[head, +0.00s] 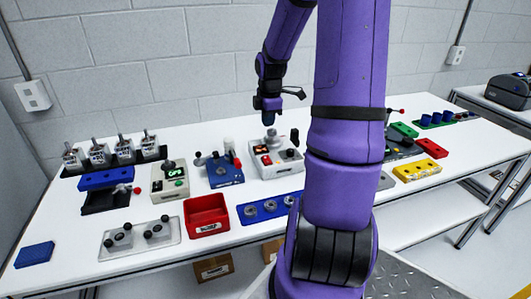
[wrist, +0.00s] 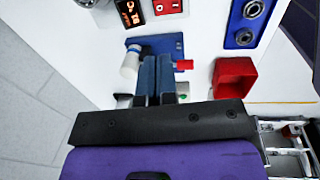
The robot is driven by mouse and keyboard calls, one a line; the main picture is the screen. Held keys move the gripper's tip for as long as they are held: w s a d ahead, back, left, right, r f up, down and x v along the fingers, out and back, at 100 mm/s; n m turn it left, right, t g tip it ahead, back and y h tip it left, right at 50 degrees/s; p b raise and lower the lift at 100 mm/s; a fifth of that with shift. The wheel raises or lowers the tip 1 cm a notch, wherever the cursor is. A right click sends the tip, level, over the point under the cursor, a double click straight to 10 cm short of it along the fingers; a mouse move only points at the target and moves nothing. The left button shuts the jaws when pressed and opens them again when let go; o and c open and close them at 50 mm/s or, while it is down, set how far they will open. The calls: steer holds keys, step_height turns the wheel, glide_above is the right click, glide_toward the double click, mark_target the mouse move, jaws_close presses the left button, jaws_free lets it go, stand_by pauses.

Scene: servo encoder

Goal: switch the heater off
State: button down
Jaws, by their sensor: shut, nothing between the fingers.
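No readable label marks the heater, and I cannot tell for certain which device it is. A pale grey control box (head: 284,168) with a dark display, red parts and a knob on top stands at the back middle of the table in the head view. My gripper (head: 268,121) is shut and empty, pointing down just above this box's rear in the head view. In the wrist view my gripper (wrist: 156,60) shows its two blue fingers side by side. A box with a lit orange display (wrist: 130,12) and a red rocker switch (wrist: 167,6) shows at the top there.
A blue lever unit (head: 224,174), a green-display box (head: 170,183) and a red bin (head: 207,216) stand to the left. A blue strip with rings (head: 264,210) lies in front. My purple arm hides part of the table right of the grey box.

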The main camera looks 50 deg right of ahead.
mark_target(267, 160)
steer(key=f, duration=0.4)
steer(key=w+f, duration=0.1)
steer(key=f, duration=0.4)
steer(key=d+f, duration=0.1)
steer(key=f, duration=0.4)
steer(key=shift+w, duration=0.25)
steer(key=shift+f, duration=0.15)
steer(key=shift+s+a, duration=0.1)
steer(key=shift+s, duration=0.05)
steer(key=shift+s+a+r, duration=0.25)
steer(key=shift+s+a, duration=0.1)
steer(key=shift+s, duration=0.15)
steer(key=shift+r, duration=0.1)
